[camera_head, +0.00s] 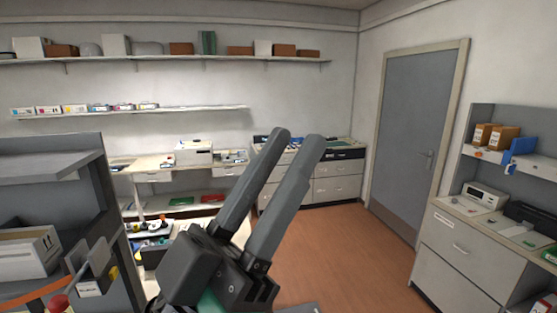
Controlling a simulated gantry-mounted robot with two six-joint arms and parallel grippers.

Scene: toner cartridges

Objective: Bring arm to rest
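My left gripper (295,139) is in the middle of the head view, its two long grey fingers pointing up and to the right. A gap shows between the fingers, and nothing is held in it. The gripper is raised in front of the open floor and appears clear of the furniture. The rest of the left arm is mostly out of frame below. My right gripper is not in view.
A grey shelf unit (50,170) stands close at the left. Behind it is a light workbench (150,164) with drawers. A cabinet (455,262) with devices stands at the right. The brown floor (345,255) between is clear up to the grey door (410,135).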

